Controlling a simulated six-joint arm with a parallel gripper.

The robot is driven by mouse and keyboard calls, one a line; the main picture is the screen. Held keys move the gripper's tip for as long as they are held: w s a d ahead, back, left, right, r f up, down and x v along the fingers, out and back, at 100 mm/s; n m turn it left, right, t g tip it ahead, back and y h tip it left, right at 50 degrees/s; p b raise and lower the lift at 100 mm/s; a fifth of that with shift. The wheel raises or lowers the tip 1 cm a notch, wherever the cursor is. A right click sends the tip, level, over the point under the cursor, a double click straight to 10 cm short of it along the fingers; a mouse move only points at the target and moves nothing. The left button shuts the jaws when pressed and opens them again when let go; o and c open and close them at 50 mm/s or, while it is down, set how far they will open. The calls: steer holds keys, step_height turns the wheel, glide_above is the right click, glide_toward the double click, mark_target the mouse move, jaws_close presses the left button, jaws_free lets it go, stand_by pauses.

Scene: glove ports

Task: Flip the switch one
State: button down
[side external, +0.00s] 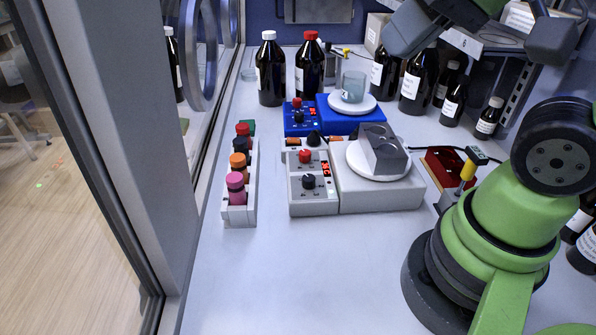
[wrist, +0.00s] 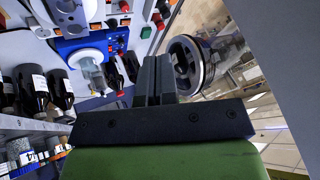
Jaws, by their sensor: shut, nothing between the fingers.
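A white hotplate stands mid-bench in the side view. Its control panel (side external: 313,192) has a red knob (side external: 305,156), a black knob (side external: 309,181) and a lit red display. An orange rocker-like part (side external: 293,142) shows behind it. A blue hotplate (side external: 299,125) with its own red and black knobs stands farther back and also shows in the wrist view (wrist: 72,45). I cannot tell which part is switch one. My gripper (wrist: 155,62) is shut and empty in the wrist view, its fingers seen in front of the bottles and glove port, apart from the hotplates. Its fingertips are not clear in the side view.
A grey block (side external: 384,150) sits on the white hotplate's round plate, and a beaker (side external: 353,86) on the blue one's. A rack (side external: 239,216) of capped vials stands left. Brown bottles (side external: 270,75) line the back. The front bench is clear.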

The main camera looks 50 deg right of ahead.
steer(key=shift+s+a+f, duration=0.1)
steer(key=shift+s+f, duration=0.15)
steer(key=shift+s, duration=0.35)
steer(key=shift+s+a+f, duration=0.1)
steer(key=shift+s+f, duration=0.1)
steer(key=shift+s, duration=0.4)
steer(key=w+d+m+g+h, duration=0.2)
steer(key=w+d+m, duration=0.15)
steer(key=w, duration=1.05)
steer(key=w+d+f+m+g+h, duration=0.1)
steer(key=w+d+f+g, duration=0.1)
steer(key=w+d+f, duration=0.4)
steer(key=w+f, duration=0.5)
steer(key=f, duration=0.1)
steer(key=shift+w+f+h, duration=0.15)
steer(key=shift+f+h, duration=0.05)
steer(key=shift+h, duration=0.1)
steer(key=shift+d+m, duration=0.1)
steer(key=shift+m, duration=0.15)
